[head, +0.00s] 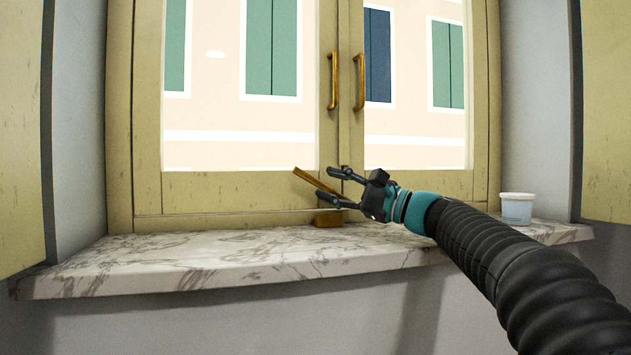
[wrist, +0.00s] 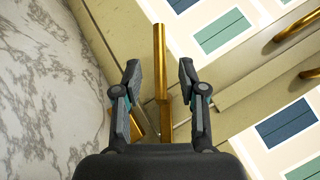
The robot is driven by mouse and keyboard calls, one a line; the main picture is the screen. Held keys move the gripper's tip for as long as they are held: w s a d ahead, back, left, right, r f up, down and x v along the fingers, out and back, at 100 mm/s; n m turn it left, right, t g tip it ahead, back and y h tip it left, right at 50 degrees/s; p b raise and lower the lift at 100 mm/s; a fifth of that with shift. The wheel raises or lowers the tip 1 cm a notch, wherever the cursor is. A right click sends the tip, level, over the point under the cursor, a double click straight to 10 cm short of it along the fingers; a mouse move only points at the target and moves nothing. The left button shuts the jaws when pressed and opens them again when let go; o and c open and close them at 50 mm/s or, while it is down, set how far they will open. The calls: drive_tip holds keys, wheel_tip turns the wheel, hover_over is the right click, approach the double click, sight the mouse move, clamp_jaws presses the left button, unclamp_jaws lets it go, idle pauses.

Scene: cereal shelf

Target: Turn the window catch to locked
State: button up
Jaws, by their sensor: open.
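The window catch is a brass lever (head: 307,178) low on the window frame, near where the two sashes meet. It slants up to the left in the head view, and its right end is hidden behind my gripper. A brass block (head: 328,218) sits below it at the sill. My gripper (head: 333,187) is open, with one finger above the lever and one below. In the wrist view the lever (wrist: 160,50) runs between the open fingers of my gripper (wrist: 159,76), with gaps on both sides. Contact cannot be seen.
The window frame (head: 230,195) stands behind a marbled sill (head: 200,265). Two brass handles (head: 333,82) (head: 360,82) are higher on the sashes. A pale tub (head: 516,210) stands at the sill's right. The sill's left part is clear.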

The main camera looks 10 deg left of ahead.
drive_tip(key=v, duration=0.6)
